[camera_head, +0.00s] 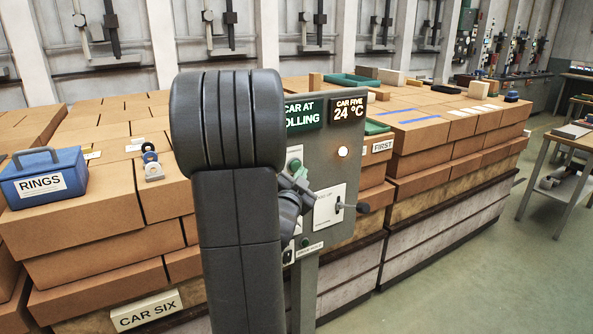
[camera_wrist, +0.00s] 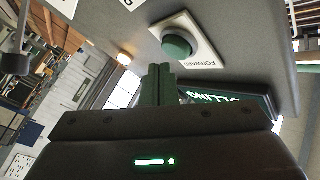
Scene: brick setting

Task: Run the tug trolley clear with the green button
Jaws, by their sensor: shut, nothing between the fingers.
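The green button (camera_wrist: 177,47) sits on a white plate marked FORWARD, upside down in the wrist view, on a grey control panel (camera_head: 328,160). In the head view the button (camera_head: 295,164) shows beside my arm. My gripper (camera_wrist: 158,70) is shut and empty, its fingertips just short of the button in the picture; I see no contact. In the head view my arm hides part of the panel and most of the gripper. The panel's display (camera_head: 305,116) reads "CAR AT" and "OLLING", its left part hidden. I cannot tell which thing is the tug trolley.
A lit lamp (camera_head: 343,151) and a black-knobbed lever (camera_head: 362,207) are on the panel. Brick-loaded cars stand behind it, one with a CAR SIX sign (camera_head: 147,311). A blue RINGS box (camera_head: 42,178) sits on the left stack.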

